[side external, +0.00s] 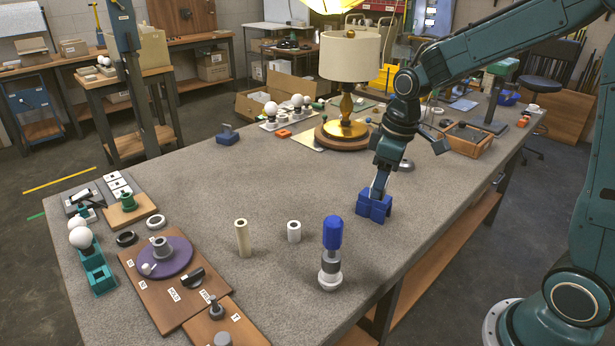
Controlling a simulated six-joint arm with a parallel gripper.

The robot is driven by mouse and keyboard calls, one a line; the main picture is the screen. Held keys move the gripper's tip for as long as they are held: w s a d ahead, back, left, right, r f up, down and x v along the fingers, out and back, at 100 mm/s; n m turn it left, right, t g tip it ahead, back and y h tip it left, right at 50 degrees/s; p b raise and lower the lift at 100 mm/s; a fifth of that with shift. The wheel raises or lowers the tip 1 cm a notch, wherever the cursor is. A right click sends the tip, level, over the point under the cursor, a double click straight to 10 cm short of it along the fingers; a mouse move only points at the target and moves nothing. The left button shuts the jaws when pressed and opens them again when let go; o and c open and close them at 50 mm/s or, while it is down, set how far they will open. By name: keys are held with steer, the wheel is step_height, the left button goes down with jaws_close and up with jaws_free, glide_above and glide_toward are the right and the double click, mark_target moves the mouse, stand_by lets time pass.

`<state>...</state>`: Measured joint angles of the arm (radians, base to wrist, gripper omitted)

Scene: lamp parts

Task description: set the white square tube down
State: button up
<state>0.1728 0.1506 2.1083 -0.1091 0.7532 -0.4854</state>
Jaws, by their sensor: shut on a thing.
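My gripper (375,208) points down low over the right part of the grey table, close to its front right edge. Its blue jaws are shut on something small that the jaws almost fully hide. I take it to be the white square tube, but its shape and any contact with the table cannot be made out. A short white hollow tube (293,231) stands upright on the table, left of the gripper and apart from it. A taller cream tube (242,238) stands further left.
A blue-topped grey cylinder (331,255) stands in front of the gripper. A lamp with a cream shade (349,57) and brass base stands behind. A brown board (165,275) with a purple disc lies at the front left.

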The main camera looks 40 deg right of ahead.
glide_above(368, 252)
steer(key=f, duration=1.3)
steer(key=shift+s+d+f, duration=0.15)
steer(key=shift+s+f, duration=0.1)
steer(key=shift+f, duration=1.9)
steer(key=shift+f, duration=0.1)
steer(key=o, duration=1)
steer(key=shift+c, duration=0.2)
steer(key=shift+o, duration=0.2)
step_height(368, 252, up, 12)
steer(key=s, duration=0.1)
steer(key=shift+s+d, duration=0.35)
